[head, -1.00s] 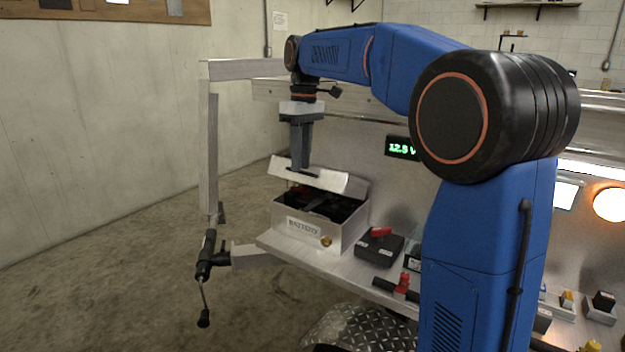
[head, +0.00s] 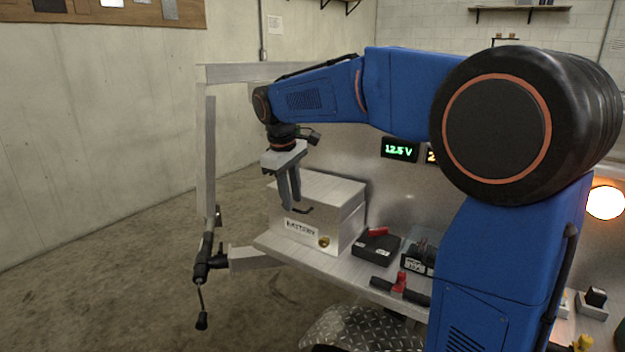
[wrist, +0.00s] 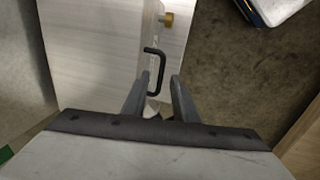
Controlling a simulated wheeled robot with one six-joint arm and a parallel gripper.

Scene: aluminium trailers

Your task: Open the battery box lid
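The battery box (head: 345,228) is a pale metal box with a label and a brass knob (head: 323,241) on its front. Its lid (head: 325,188) lies down over the top, and the inside is hidden. A black bent handle (wrist: 153,70) shows in the wrist view at the lid's front edge. My gripper (head: 289,206) points down in front of the box's front face, close to the lid edge. In the wrist view its two fingers (wrist: 157,85) are apart. The handle's near end lies between them, with no visible grip on it.
The box stands on a metal shelf (head: 262,241). A black block with a red part (head: 376,245) and a red-and-black part (head: 400,284) lie to its right. A metal post with a crank (head: 207,262) stands at the left. A lit voltage display (head: 400,149) is behind.

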